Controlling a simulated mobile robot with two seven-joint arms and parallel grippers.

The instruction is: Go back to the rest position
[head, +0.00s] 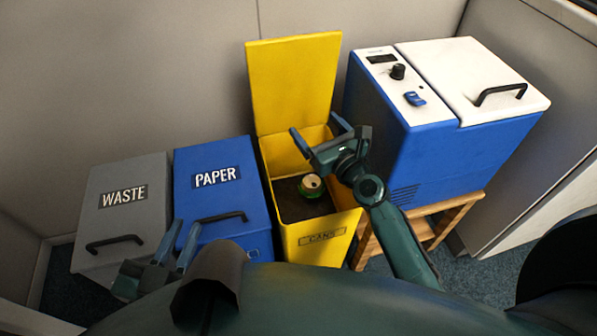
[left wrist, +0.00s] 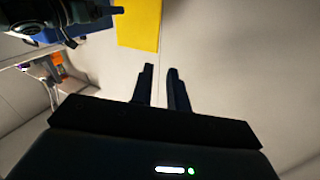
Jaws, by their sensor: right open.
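My right gripper (head: 317,130) is open and empty, above the yellow cans bin (head: 321,240) near its right rim. A green can (head: 311,186) lies inside that bin on the dark bottom, below the gripper and apart from it. My left gripper (head: 186,232) is low in front of the blue paper bin, its fingers parted with nothing between them. In the left wrist view its fingers (left wrist: 161,72) also show a clear gap.
The yellow lid (head: 293,82) stands open. The waste bin (head: 124,205) and paper bin (head: 217,182) are closed at the left. A blue and white cooler (head: 430,140) on a wooden stand (head: 440,222) is close right of my right arm. Walls stand behind.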

